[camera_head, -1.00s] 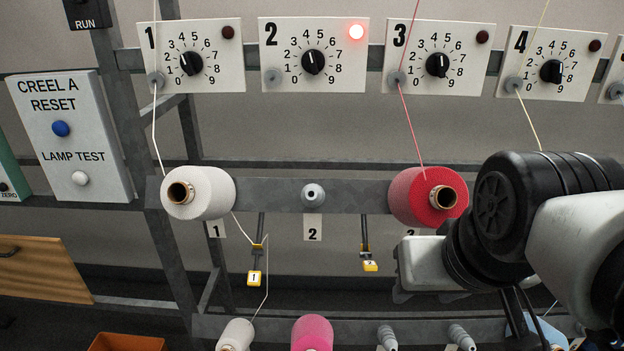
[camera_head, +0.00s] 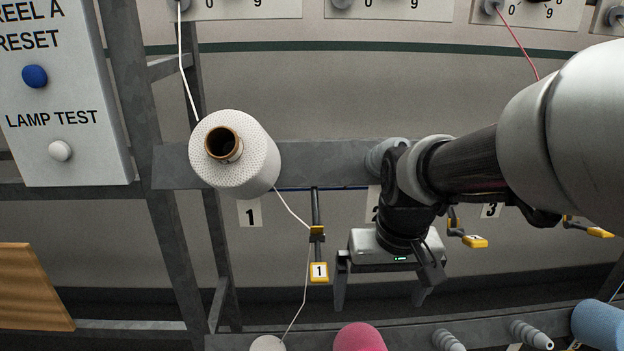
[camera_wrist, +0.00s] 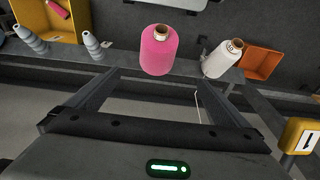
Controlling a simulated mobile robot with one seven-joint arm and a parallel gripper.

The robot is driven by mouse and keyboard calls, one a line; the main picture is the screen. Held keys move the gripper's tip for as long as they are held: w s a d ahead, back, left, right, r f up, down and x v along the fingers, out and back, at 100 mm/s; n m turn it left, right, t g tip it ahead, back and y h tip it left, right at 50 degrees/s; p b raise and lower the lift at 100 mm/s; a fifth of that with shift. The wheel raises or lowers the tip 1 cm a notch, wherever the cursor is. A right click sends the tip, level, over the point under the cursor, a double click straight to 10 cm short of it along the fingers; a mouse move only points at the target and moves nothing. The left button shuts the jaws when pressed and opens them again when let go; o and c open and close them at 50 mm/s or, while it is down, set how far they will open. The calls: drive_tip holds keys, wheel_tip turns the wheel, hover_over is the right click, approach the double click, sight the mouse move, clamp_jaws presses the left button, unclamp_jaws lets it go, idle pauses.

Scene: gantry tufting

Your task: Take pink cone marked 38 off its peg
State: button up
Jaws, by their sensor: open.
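The pink cone (camera_head: 360,337) shows only its top at the bottom edge of the head view. In the wrist view the pink cone (camera_wrist: 158,50) stands whole, with a tan core tip, beyond and between my fingers. I cannot read a number on it. My gripper (camera_head: 382,303) hangs in front of the rack and above the pink cone in the head view. In the wrist view my gripper (camera_wrist: 158,76) is open and empty, its two fingers apart and not around the cone. The cone's peg is hidden.
A white cone (camera_wrist: 222,58) stands beside the pink one. A larger white cone (camera_head: 240,160) sits on the upper bar. Yellow tag 1 (camera_head: 319,272) hangs left of my gripper. Bare grey pegs (camera_head: 448,341) and a blue cone (camera_head: 600,324) lie to the right. An orange bin (camera_wrist: 262,62) is behind.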

drive_tip(key=g+b, duration=0.2)
drive_tip(key=b, duration=0.1)
hover_over(367, 345)
wheel_tip(367, 345, down, 13)
drive_tip(key=shift+s+f, duration=0.1)
wheel_tip(367, 345, down, 12)
drive_tip(key=b, duration=0.3)
drive_tip(key=shift+c, duration=0.4)
drive_tip(key=shift+r, duration=0.2)
drive_tip(key=c, duration=1.8)
drive_tip(key=shift+s+r, duration=0.5)
